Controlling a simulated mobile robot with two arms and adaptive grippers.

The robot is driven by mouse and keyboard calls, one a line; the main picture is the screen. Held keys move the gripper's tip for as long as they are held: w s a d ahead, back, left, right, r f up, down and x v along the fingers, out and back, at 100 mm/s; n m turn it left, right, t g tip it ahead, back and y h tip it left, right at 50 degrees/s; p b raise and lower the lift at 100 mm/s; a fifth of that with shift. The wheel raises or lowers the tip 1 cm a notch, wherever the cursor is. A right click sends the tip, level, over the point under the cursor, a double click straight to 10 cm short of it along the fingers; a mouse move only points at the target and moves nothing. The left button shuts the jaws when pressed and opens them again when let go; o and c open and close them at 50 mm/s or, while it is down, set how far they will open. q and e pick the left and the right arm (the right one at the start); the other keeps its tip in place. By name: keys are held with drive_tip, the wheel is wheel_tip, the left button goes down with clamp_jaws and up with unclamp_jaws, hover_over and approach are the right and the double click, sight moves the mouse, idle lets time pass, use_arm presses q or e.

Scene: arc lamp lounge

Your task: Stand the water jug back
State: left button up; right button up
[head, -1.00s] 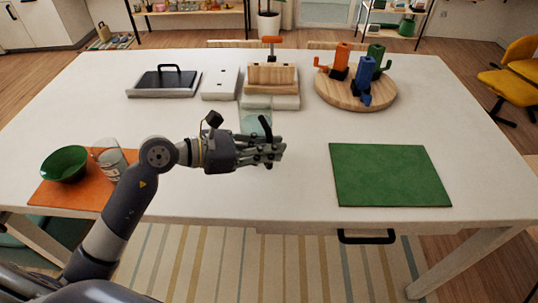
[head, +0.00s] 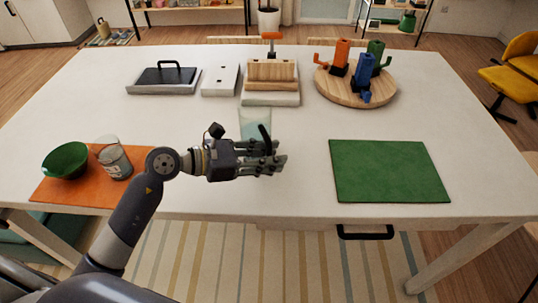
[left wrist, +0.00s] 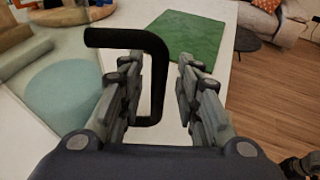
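The water jug (head: 252,122) is pale, see-through blue-green with a black handle (head: 264,134). It is on the white table, partly hidden behind my left gripper (head: 277,160). In the left wrist view, the jug's round teal face (left wrist: 62,92) is at left, and the handle (left wrist: 158,75) passes between the fingers of my left gripper (left wrist: 160,92). Gaps show on both sides of the handle, so the gripper is open around it. I cannot tell whether the jug stands quite upright. My right gripper is out of the head view; dark mechanical parts (left wrist: 302,166) show in the left wrist view's corner.
A green mat (head: 388,171) lies bare at right. An orange mat (head: 60,192) at left bears a green bowl (head: 66,160) and a glass (head: 114,160).

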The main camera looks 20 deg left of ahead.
use_arm(q)
drive_tip(key=shift+r, duration=0.25)
drive_tip(key=b+v, duration=0.3)
drive_tip(key=v, duration=0.9)
